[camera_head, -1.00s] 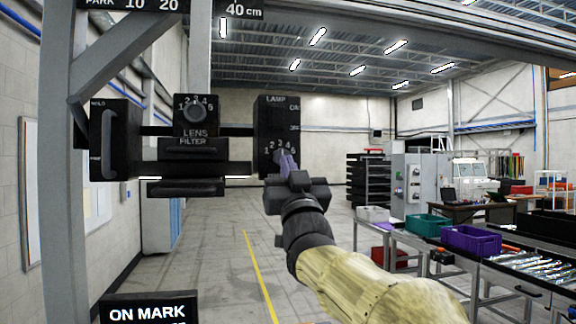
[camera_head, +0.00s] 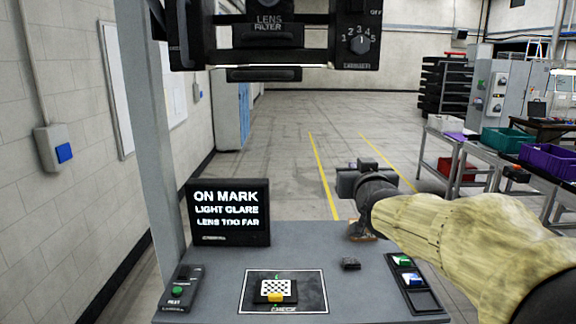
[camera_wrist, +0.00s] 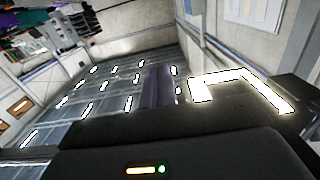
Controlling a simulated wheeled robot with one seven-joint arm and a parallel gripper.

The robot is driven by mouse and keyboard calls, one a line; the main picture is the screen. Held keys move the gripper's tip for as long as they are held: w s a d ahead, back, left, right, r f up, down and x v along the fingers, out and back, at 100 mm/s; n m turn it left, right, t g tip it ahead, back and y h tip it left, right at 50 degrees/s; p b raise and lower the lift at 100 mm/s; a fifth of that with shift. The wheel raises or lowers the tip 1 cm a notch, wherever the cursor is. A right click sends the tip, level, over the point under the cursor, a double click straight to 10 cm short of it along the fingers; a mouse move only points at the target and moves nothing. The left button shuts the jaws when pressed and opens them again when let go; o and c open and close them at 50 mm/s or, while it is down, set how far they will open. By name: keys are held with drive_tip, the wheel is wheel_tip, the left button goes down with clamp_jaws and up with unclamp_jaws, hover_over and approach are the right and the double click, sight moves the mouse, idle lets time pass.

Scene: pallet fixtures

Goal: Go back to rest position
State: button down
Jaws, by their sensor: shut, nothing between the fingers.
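My gripper (camera_head: 362,178) shows in the head view as a dark body at the end of my arm, which reaches in from the right. It is above the back right edge of the grey console table (camera_head: 365,295), apart from the camera rig overhead. Its fingers are hidden there, but in the wrist view the purple-grey fingers (camera_wrist: 157,88) are together with nothing between them. The black camera rig with a lens filter block (camera_head: 268,25) and a numbered dial (camera_head: 361,42) hangs at the top.
A black screen (camera_head: 229,212) reads "ON MARK, LIGHT GLARE, LENS TOO FAR". A grey post (camera_head: 140,120) stands left. The floor behind is clear.

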drive_tip(key=s+f+g, duration=0.4)
drive_tip(key=s+f, duration=0.1)
drive_tip(key=f, duration=0.4)
drive_tip(key=s+f+g, duration=0.3)
drive_tip(key=s+f, duration=0.2)
drive_tip(key=f, duration=0.5)
drive_tip(key=s+f+g, duration=0.4)
drive_tip(key=s+f, duration=0.1)
drive_tip(key=f, duration=0.4)
drive_tip(key=s+f+g, duration=0.4)
drive_tip(key=s+f, duration=0.2)
drive_tip(key=s, duration=0.4)
drive_tip(key=shift+s+f, duration=0.15)
drive_tip(key=shift+f, duration=0.05)
drive_tip(key=shift+d, duration=0.1)
